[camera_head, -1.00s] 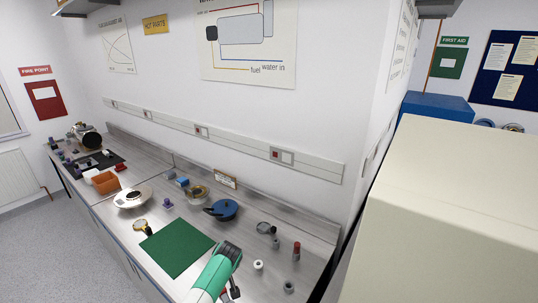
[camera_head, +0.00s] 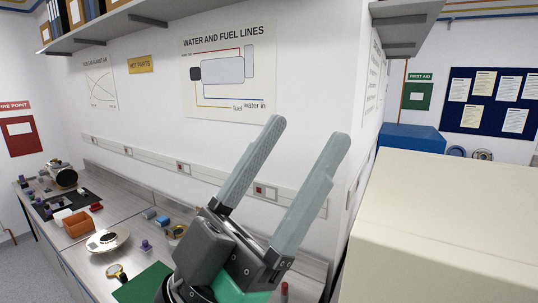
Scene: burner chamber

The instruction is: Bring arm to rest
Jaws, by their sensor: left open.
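My left gripper (camera_head: 290,180) fills the lower middle of the head view, raised in front of the bench with its two long grey fingers pointing up and to the right. The fingers are apart and nothing is between them. Its grey body and green wrist hide part of the bench behind. My right gripper is not in view.
A metal bench (camera_head: 132,203) runs along the wall with a green mat (camera_head: 140,284), a white round dish (camera_head: 108,240), an orange bin (camera_head: 77,224) and small parts. A large cream cabinet (camera_head: 450,230) stands close on the right. Shelves (camera_head: 150,22) overhang above.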

